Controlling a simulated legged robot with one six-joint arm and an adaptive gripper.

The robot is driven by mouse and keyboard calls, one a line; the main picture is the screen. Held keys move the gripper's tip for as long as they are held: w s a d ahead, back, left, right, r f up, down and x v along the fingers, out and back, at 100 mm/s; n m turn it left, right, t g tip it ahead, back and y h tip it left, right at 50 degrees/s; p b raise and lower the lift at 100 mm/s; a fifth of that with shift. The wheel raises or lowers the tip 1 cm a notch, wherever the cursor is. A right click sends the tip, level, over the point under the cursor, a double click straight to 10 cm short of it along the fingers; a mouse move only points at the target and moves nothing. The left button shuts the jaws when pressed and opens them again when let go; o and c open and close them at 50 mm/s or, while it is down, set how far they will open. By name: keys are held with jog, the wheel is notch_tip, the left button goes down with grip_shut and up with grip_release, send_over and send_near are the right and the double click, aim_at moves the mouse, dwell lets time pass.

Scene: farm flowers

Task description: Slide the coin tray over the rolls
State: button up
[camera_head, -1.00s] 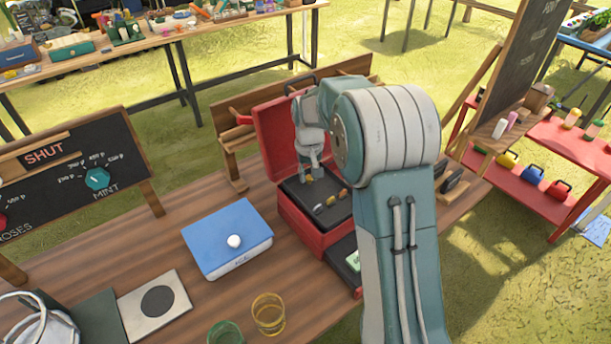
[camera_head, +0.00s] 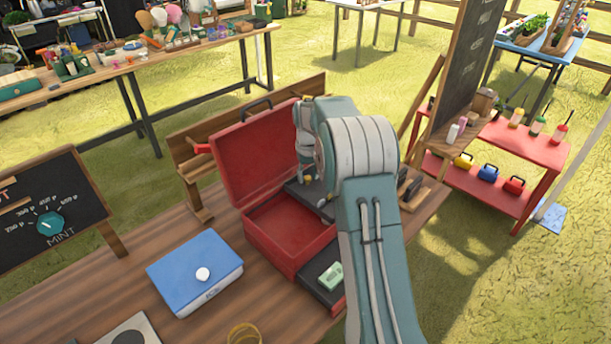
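A red cash box (camera_head: 270,262) stands on the wooden table with its lid (camera_head: 255,155) raised. The dark coin tray (camera_head: 318,190) lies at the right part of the box, with a few small yellowish coins near its edge; my arm covers much of it. The left part of the box is uncovered and shows a bare red floor (camera_head: 285,222). I see no rolls there; any under the tray or behind my arm are hidden. My gripper (camera_head: 307,178) points down at the tray's left part. Its fingertips are too small to tell whether they grip the tray.
A dark drawer (camera_head: 318,292) with a green bundle (camera_head: 330,275) sticks out at the box's front. A blue box (camera_head: 195,270) with a white knob stands to the left. A yellow glass (camera_head: 244,335) is at the bottom edge. A chalkboard (camera_head: 455,75) stands at the right.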

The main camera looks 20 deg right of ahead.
jog(key=shift+d+r, duration=0.1)
jog(key=shift+d, duration=0.1)
jog(key=shift+a+r, duration=0.15)
notch_tip(320, 180, up, 12)
jog(key=shift+f, duration=0.25)
dwell(0.5)
